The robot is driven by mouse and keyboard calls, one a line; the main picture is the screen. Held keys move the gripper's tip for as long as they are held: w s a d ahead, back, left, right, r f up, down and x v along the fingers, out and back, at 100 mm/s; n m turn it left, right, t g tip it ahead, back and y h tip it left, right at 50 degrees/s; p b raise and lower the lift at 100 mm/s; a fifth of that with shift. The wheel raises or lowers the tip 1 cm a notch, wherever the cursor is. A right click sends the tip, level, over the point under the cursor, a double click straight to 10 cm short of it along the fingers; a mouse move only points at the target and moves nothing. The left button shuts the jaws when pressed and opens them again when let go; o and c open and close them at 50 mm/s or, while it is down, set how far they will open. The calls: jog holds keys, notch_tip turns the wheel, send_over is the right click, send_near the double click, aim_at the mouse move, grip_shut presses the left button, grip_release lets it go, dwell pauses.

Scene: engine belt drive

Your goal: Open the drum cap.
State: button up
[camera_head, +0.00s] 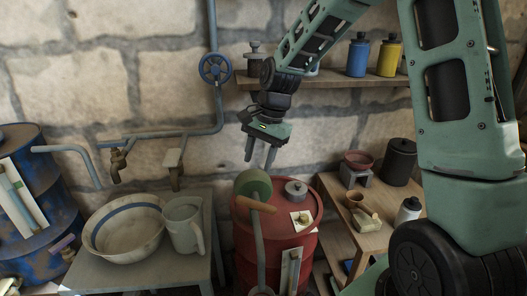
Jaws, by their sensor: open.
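The red drum (245,225) stands in the middle, against the stone wall. A round grey lidded piece with a small knob (296,190) sits on its top, at the back right. A small brass-coloured piece (303,217) lies on a pale tag in front of it. I cannot tell which of these two is the drum cap. My gripper (260,162) is open and empty, pointing down above the drum's back left, up and left of both pieces. A green cylinder (254,185) stands just below the fingers and hides part of the drum top.
A wooden handle (257,206) and grey pipe rise in front of the drum. A table with a bowl (126,228) and a jug (184,226) is left. A wooden stand (386,203) holding pots is right. A shelf (335,82) with bottles is behind my arm.

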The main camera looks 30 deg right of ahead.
jog(key=shift+a, duration=0.15)
jog(key=shift+s+d+r, duration=0.15)
jog(key=shift+s+d, duration=0.05)
jog(key=shift+d, duration=0.35)
